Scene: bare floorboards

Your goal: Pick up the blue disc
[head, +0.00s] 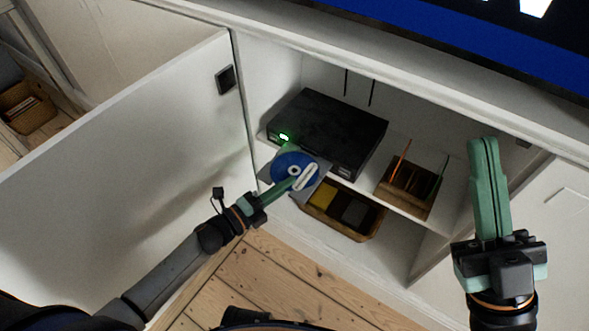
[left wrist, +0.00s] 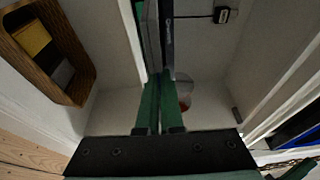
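The blue disc (head: 290,161), with a pale centre, lies at the extended grey tray of a black player (head: 330,125) on the cabinet shelf. My left gripper (head: 292,184) reaches in from the lower left, and its green fingertips overlap the disc's near edge. The left wrist view shows its fingers (left wrist: 161,85) close together. I cannot tell whether the disc is pinched between them. The player's dark side shows beyond the fingertips there. My right gripper (head: 483,142) points up at the right, fingers together and empty, away from the disc.
The open cabinet door (head: 130,170) stands left of my left arm. A basket (head: 345,221) sits below the shelf, and a small wooden box (head: 410,188) with upright items stands right of the player. A screen (head: 480,50) is above. Floorboards (head: 270,280) in front look clear.

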